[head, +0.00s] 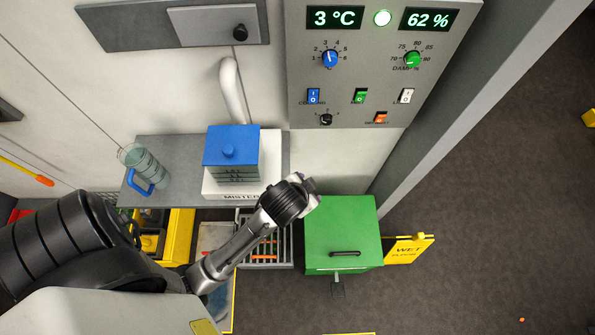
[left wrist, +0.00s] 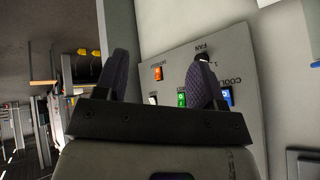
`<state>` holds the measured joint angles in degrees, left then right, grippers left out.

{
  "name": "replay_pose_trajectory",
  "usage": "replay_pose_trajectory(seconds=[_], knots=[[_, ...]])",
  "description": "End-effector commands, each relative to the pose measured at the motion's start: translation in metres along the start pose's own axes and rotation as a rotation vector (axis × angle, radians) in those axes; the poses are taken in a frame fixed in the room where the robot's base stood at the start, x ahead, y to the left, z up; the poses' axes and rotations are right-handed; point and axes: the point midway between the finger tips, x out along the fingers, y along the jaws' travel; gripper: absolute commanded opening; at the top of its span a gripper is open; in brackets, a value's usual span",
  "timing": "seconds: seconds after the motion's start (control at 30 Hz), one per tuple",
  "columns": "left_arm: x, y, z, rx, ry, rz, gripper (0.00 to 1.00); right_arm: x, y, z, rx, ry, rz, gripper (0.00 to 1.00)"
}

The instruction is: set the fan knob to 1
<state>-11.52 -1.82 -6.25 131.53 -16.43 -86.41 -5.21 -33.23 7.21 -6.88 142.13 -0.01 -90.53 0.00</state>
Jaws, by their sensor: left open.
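The fan knob (head: 326,119) is a small black dial low on the grey control panel (head: 300,75), below the blue switch. Its setting is too small to read. In the left wrist view the fan knob (left wrist: 205,57) shows beside the FAN lettering, just past the tip of the right-hand finger, which partly covers it. My left gripper (left wrist: 162,75) is open and empty, its two dark fingers pointing toward the panel. In the head view my left wrist ends below the panel, above the gap between the mister and the green box; I cannot make out the fingertips clearly there.
A blue-lidded mister (head: 231,146) and a clear jug (head: 146,166) stand on the shelf. A green box (head: 341,232) stands below the panel.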

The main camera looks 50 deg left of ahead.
Motion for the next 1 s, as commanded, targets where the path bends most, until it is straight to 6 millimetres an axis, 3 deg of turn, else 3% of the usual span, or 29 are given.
replay_pose_trajectory(seconds=[0.03,0.3,1.0], knots=[[-0.013,-0.002,-0.002,-0.007,-0.006,0.018,0.63,-0.012,0.0,-0.004,0.001,0.0,-0.001,0.43],[-0.037,0.0,0.005,-0.022,-0.028,0.075,0.63,-0.031,-0.001,-0.01,0.007,0.001,-0.005,0.43],[-0.045,0.004,0.008,-0.049,-0.042,0.117,0.63,-0.035,0.0,-0.011,0.004,0.0,-0.003,0.43]])
